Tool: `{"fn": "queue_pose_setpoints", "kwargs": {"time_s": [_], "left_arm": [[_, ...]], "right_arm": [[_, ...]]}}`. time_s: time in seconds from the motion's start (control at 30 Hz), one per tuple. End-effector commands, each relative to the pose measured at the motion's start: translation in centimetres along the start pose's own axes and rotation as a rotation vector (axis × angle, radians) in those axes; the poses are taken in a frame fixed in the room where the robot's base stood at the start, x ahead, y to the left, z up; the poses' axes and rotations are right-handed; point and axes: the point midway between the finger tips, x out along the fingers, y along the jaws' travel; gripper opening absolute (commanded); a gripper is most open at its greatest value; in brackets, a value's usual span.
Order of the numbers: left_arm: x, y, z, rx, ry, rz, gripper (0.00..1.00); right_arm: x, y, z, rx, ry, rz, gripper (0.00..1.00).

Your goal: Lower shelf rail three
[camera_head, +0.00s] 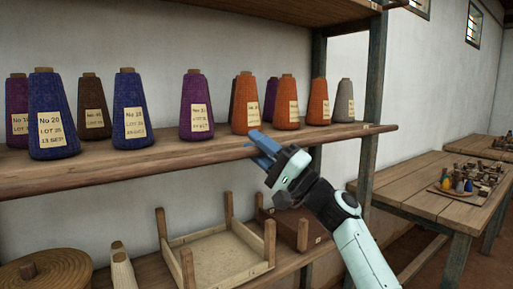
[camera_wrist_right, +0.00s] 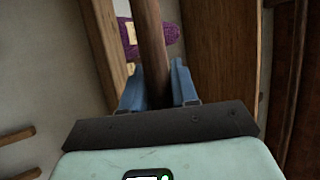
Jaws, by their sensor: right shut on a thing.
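A long, rounded brown wooden rail (camera_head: 110,176) runs along the front of the middle shelf (camera_head: 165,147), and its right end sticks out past the shelf post. My right gripper (camera_head: 262,146) reaches up from the lower right to the rail, near the orange cones. In the right wrist view the blue fingers of my right gripper (camera_wrist_right: 158,85) stand on either side of the rail (camera_wrist_right: 151,45), shut on it. The rail looks level and close against the shelf edge in the head view. My left gripper is not in view.
Several labelled yarn cones stand on the shelf, including blue (camera_head: 131,110), purple (camera_head: 196,105) and orange (camera_head: 246,104) ones. A wooden frame tray (camera_head: 210,250) and a round lid (camera_head: 45,271) sit below. A table (camera_head: 425,185) stands at the right.

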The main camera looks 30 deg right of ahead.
Motion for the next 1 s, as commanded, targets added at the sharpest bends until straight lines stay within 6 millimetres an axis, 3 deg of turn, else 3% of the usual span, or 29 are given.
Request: {"fn": "queue_pose_setpoints", "kwargs": {"time_s": [0.03,0.9,0.93,1.0], "left_arm": [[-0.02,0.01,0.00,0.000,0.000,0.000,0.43],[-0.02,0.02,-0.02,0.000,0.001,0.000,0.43],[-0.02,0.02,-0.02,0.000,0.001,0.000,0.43],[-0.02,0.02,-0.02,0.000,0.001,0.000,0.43]], "right_arm": [[-0.07,-0.98,0.09,-0.006,-0.003,-0.015,0.00],[-0.07,-0.99,0.11,-0.005,-0.003,-0.015,0.00],[-0.06,-0.99,0.11,-0.005,-0.003,-0.015,0.35],[-0.06,-0.91,0.10,-0.005,-0.003,-0.014,0.49]]}}
